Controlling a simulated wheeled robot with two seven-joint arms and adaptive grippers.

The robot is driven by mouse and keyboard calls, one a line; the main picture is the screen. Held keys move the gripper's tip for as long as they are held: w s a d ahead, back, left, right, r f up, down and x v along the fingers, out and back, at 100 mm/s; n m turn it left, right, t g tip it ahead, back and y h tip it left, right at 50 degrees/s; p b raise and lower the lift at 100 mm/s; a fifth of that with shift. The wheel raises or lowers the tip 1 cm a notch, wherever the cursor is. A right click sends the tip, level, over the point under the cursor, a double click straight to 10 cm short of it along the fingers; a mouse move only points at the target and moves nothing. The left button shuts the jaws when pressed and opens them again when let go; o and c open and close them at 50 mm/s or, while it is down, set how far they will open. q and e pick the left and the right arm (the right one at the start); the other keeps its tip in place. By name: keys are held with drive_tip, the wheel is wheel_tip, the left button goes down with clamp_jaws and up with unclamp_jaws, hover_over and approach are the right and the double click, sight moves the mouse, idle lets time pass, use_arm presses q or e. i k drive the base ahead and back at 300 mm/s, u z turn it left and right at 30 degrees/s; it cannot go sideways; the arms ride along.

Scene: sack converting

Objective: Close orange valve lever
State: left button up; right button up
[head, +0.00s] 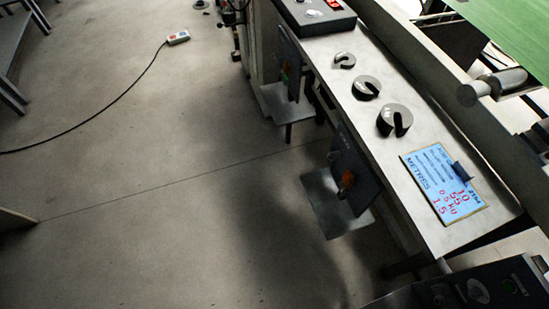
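I cannot make out an orange valve lever for certain. Neither of my grippers is in view.
A long metal bench (412,137) holds three slotted weights (394,120) and a clipboard (443,186). Metal plates (324,205) jut from its side. A dark control panel (480,290) fills the lower right. A cable with a pendant (178,38) lies on the mostly clear floor (150,200).

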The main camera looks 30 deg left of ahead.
sight(345, 177)
drive_tip(key=k, duration=0.5)
drive_tip(key=u, duration=2.05)
drive_tip(key=i, duration=1.55)
drive_tip(key=z, duration=1.9)
